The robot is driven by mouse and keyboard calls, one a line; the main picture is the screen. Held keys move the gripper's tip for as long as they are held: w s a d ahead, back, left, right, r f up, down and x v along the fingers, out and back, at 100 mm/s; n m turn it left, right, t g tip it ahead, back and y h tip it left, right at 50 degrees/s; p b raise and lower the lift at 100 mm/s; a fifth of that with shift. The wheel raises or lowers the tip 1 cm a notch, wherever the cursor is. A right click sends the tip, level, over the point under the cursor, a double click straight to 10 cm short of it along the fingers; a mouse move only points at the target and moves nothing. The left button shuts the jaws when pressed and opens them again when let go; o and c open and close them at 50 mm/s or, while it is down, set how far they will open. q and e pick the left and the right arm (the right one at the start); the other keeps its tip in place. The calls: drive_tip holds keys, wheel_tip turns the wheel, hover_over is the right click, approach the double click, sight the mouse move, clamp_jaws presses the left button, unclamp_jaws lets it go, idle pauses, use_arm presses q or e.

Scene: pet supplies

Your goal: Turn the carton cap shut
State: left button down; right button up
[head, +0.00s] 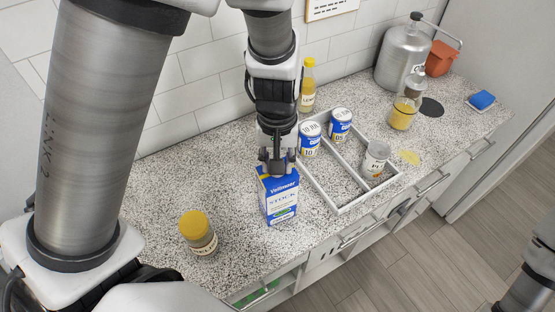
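A blue and white stock carton (280,202) stands upright on the speckled counter. My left gripper (277,167) points down at the carton's top, with its fingertips at the top edge. The cap is hidden behind the gripper, so I cannot tell whether the fingers are closed on it or only around it. Part of my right arm shows at the bottom right corner; its gripper is out of view.
A jar with a yellow lid (197,231) stands left of the carton. A white divided tray (343,209) on the right holds blue cans (310,140) and a jar (375,160). A yellow bottle (308,88) stands behind. A metal canister (402,60) is farther back.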

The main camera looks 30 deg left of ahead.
use_arm(q)
drive_tip(key=shift+s, duration=0.1)
drive_tip(key=c, duration=0.8)
unclamp_jaws()
drive_tip(key=shift+o, duration=0.2)
drive_tip(key=shift+r, duration=0.4)
wheel_tip(320, 180, up, 11)
